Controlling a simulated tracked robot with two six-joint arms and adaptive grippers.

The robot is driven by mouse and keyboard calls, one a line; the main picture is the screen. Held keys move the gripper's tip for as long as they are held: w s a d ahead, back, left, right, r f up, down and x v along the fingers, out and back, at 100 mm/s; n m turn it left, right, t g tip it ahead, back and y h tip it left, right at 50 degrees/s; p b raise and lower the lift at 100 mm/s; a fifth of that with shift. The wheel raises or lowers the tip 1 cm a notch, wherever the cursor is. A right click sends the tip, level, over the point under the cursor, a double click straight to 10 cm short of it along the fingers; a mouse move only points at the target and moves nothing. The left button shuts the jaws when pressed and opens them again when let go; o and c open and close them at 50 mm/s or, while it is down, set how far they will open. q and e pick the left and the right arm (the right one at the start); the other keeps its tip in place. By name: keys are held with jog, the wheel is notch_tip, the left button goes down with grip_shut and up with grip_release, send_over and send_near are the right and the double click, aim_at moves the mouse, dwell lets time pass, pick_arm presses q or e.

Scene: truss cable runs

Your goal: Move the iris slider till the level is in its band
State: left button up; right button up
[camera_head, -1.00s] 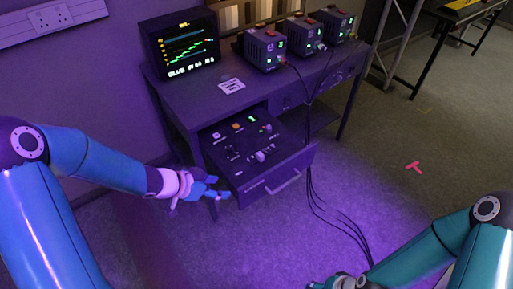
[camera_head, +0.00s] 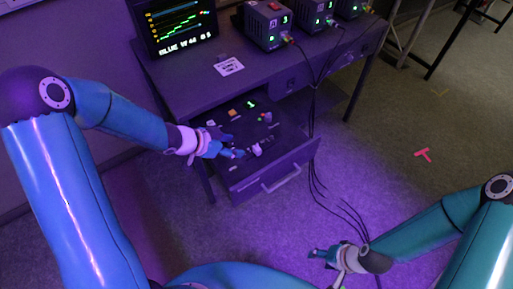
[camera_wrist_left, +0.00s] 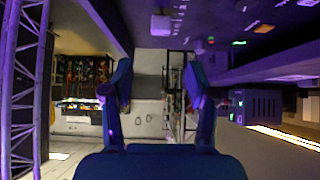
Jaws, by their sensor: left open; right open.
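The open drawer's dark control panel (camera_head: 226,168) holds several small knobs, buttons and lit readouts. A pale knob (camera_head: 257,149) stands near its middle; I cannot tell which control is the iris slider. My left gripper (camera_head: 238,147) is open above the panel, just left of the pale knob, and hides part of the panel. In the left wrist view its two fingers (camera_wrist_left: 158,90) stand apart with nothing between them; the panel (camera_wrist_left: 205,18) is along the top. The monitor (camera_head: 180,22) shows green and yellow traces, too small to read against a band. My right gripper (camera_head: 330,258) is open and empty above the floor.
The desk (camera_head: 225,92) carries the monitor, a printed white card (camera_head: 229,67) and several power boxes (camera_head: 266,25). Black cables (camera_head: 313,130) hang from the boxes past the drawer's right side to the floor. The drawer handle (camera_head: 281,179) sticks out in front.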

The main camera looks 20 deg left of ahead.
aim_at(257, 148)
pick_arm(q)
jog(key=b+x, duration=0.2)
jog(key=x, duration=1)
jog(key=shift+a, duration=0.1)
jog(key=shift+w+d+f+b, duration=0.3)
jog(key=shift+w+f, duration=0.15)
grip_shut()
